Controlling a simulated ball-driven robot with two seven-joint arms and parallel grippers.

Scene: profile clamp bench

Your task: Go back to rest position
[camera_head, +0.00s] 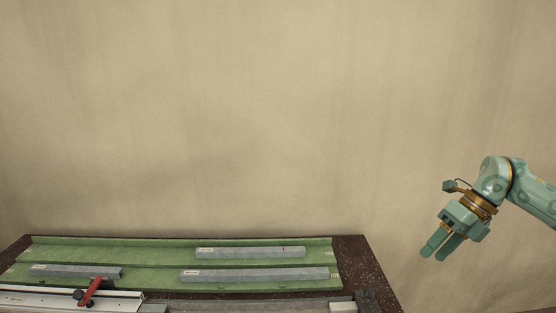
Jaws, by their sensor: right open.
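My right gripper (436,248) is open and empty. Its arm comes in from the right edge, and the fingers point down and to the left. It hangs in the air to the right of the bench (375,271), apart from it and touching nothing. My left gripper is not in this view.
A green tray (160,257) on the dark speckled bench holds grey profiles, one at the back (250,252), one at front right (254,274) and one at left (77,271). A red-handled clamp (91,290) sits at the front left. The wall behind is bare.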

